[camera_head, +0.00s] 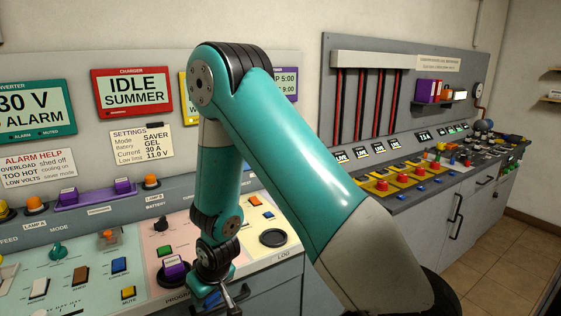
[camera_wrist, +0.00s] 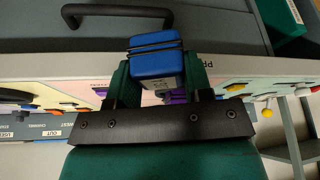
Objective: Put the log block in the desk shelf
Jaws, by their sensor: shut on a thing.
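My gripper (camera_wrist: 158,72) is shut on a blue block (camera_wrist: 155,55) with a dark band, held between its two green fingers in the wrist view. In the head view my gripper (camera_head: 222,293) is low at the console's front edge, and a bit of the blue block (camera_head: 211,299) shows below my wrist. I see no name on the block. The word LOG is on the console beside a round black pad (camera_head: 272,238). I cannot tell for sure which part is the desk shelf; a small wall shelf (camera_head: 440,101) holds purple and orange things at the back right.
A purple block (camera_head: 173,268) sits on the console (camera_head: 110,258) left of my wrist, among knobs and buttons. A second bench (camera_head: 425,200) with switches stands on the right. A dark handle (camera_wrist: 118,13) is close to the block in the wrist view. Floor (camera_head: 500,245) is clear at right.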

